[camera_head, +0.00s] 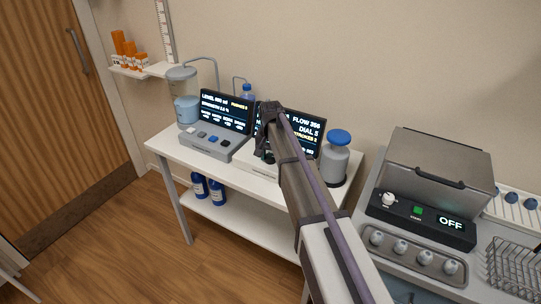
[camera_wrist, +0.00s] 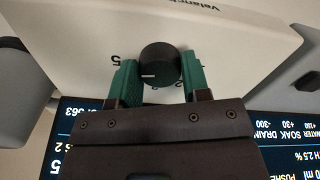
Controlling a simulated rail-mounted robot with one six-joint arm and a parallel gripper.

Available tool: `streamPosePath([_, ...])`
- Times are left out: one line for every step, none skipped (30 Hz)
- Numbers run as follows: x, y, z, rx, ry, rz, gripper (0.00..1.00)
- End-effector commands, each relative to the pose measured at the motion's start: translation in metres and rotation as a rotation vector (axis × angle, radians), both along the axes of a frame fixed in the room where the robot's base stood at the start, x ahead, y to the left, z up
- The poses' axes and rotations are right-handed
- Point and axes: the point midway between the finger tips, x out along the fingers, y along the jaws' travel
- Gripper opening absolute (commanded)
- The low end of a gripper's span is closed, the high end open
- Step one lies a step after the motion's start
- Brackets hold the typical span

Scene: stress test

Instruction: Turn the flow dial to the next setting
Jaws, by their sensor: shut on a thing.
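The flow dial (camera_wrist: 160,58) is a round black knob with a white pointer line, on a pale housing printed with a 5 beside it. In the wrist view my gripper (camera_wrist: 158,70) has its green fingers on both sides of the dial, closed on it. In the head view my arm hides the dial, and my gripper is mostly hidden too. The flow screen (camera_head: 302,130) behind the arm reads FLOW 366 and DIAL 5, with a yellow line below. The pale flow unit (camera_head: 246,163) stands on the white cart.
Left of it stand a grey console (camera_head: 207,143) with a screen and a clear tank (camera_head: 184,107). A grey bottle with a blue cap (camera_head: 336,160) is close on the right. A lidded steel machine (camera_head: 432,172) reading OFF and a wire basket (camera_head: 515,268) are further right.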

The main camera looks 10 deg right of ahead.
Motion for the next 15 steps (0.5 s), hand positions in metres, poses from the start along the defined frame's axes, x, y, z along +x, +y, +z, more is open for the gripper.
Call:
streamPosePath([-0.0004,-0.0001,-0.0002,0.000,0.000,-0.001,0.19])
streamPosePath([-0.0004,-0.0001,-0.0002,0.000,0.000,-0.001,0.19])
streamPosePath([-0.0004,-0.0001,-0.0002,0.000,0.000,-0.001,0.19])
streamPosePath([-0.0004,-0.0001,-0.0002,0.000,0.000,0.000,0.19])
streamPosePath([-0.0003,-0.0001,-0.0002,0.000,0.000,0.000,0.19])
streamPosePath([-0.0003,-0.0001,-0.0002,0.000,0.000,0.000,0.44])
streamPosePath([-0.0003,-0.0001,-0.0002,0.000,0.000,0.000,0.47])
streamPosePath([-0.0003,-0.0001,-0.0002,0.000,0.000,0.000,0.50])
streamPosePath([-0.0003,-0.0001,-0.0002,0.000,0.000,0.000,0.54])
streamPosePath([-0.0003,-0.0001,-0.0002,0.000,0.000,0.000,0.56])
streamPosePath([-0.0003,-0.0001,-0.0001,0.000,0.000,0.000,0.59])
streamPosePath([-0.0001,-0.0001,-0.0001,0.000,0.000,0.000,0.63])
streamPosePath([-0.0001,-0.0001,-0.0001,0.000,0.000,0.000,0.66])
streamPosePath([-0.0001,-0.0001,-0.0001,0.000,0.000,0.000,0.69])
streamPosePath([0.0000,-0.0001,-0.0001,0.000,0.000,0.000,0.69])
